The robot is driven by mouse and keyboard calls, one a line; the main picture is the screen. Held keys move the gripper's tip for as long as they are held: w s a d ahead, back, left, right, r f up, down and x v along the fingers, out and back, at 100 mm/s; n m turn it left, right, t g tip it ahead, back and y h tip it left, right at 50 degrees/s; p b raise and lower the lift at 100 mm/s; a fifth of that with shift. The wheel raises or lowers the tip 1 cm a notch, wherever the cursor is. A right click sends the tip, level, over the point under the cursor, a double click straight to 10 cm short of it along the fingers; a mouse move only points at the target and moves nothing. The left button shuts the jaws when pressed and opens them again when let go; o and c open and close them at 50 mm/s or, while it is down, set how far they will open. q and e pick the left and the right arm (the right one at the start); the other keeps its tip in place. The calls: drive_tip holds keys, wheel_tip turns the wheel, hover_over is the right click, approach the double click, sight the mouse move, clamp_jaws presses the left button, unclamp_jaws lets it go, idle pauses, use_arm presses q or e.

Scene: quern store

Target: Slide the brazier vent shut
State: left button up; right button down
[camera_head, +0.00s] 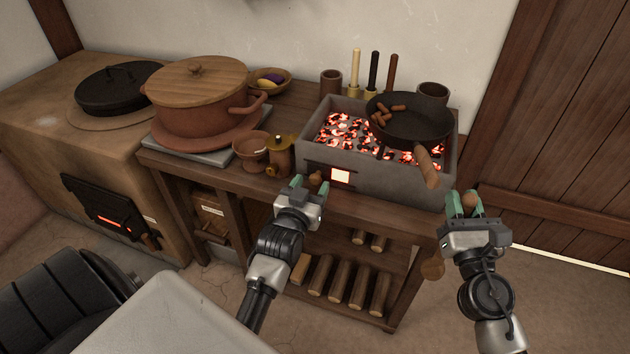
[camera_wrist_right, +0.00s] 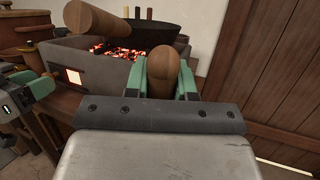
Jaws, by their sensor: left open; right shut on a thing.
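The brazier (camera_head: 405,180) is a grey box of glowing coals on the wooden stand. Its front vent (camera_head: 341,176) shows a bright, uncovered opening, also in the right wrist view (camera_wrist_right: 74,77). A small wooden knob (camera_head: 316,178) sits left of the opening. My left gripper (camera_head: 310,186) is open at the knob, its green fingers on either side of it in the picture; contact is unclear. My right gripper (camera_head: 464,204) is shut on a wooden handle (camera_wrist_right: 162,72), right of the brazier. A round wooden end (camera_head: 432,268) shows below that gripper, probably the same utensil.
A black pan (camera_head: 408,122) with brown pieces rests on the brazier, its wooden handle (camera_head: 427,166) sticking out over the front. A brass pot (camera_head: 279,158) and a clay cup (camera_head: 251,150) stand left of the vent. Logs (camera_head: 340,285) lie on the shelf below.

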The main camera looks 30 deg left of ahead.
use_arm(q)
drive_tip(key=shift+x, duration=1.5)
drive_tip(key=shift+c, duration=0.3)
clamp_jaws()
